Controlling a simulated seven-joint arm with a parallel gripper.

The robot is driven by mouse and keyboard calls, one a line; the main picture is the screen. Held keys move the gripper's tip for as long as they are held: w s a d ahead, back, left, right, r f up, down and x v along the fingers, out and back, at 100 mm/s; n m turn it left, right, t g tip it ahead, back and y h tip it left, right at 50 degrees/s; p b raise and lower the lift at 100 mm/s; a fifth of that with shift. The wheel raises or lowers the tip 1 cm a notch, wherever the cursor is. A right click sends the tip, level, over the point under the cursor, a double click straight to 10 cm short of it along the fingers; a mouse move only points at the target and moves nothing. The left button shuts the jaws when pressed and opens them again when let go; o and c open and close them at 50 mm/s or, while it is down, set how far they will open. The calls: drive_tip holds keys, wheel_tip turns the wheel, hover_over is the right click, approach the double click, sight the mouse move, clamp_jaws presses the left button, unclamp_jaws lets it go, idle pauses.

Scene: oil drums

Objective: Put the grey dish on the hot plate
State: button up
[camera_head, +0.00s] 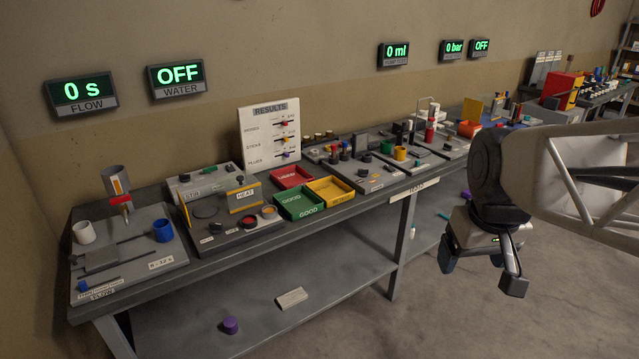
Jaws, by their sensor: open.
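The heating station (232,232) stands on the bench left of centre, with a yellow-edged HEAT sign (243,196). I cannot pick out the grey dish with certainty; things on the bench are small and dark at this distance. My gripper (481,273) hangs at the right, in front of the bench, far from the heating station. Its two fingers are apart and point down, with nothing between them.
Red (291,177), green (300,203) and yellow (329,191) trays sit right of the heating station. A flow station (130,255) with white and blue cups is at the left end. A RESULTS board (270,138) stands behind. A purple piece (230,325) lies on the lower shelf.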

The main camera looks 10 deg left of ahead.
drive_tip(key=w+a+r+n, duration=0.1)
drive_tip(key=w+a+n, duration=0.1)
drive_tip(key=w+a, duration=0.35)
drive_tip(key=w+a+r+n, duration=0.1)
drive_tip(key=w+a+n, duration=0.15)
drive_tip(key=w, duration=0.65)
drive_tip(key=n+g, duration=0.2)
drive_tip(key=n, duration=1.1)
hover_over(267, 210)
drive_tip(key=f, duration=2)
drive_tip(key=shift+d+f, duration=0.2)
drive_tip(key=shift+f, duration=0.15)
drive_tip(key=shift+w+a+f, duration=0.1)
drive_tip(key=shift+a+f, duration=0.15)
drive_tip(key=shift+a, duration=0.15)
drive_tip(key=shift+f, duration=1.25)
drive_tip(key=shift+d+f, duration=0.1)
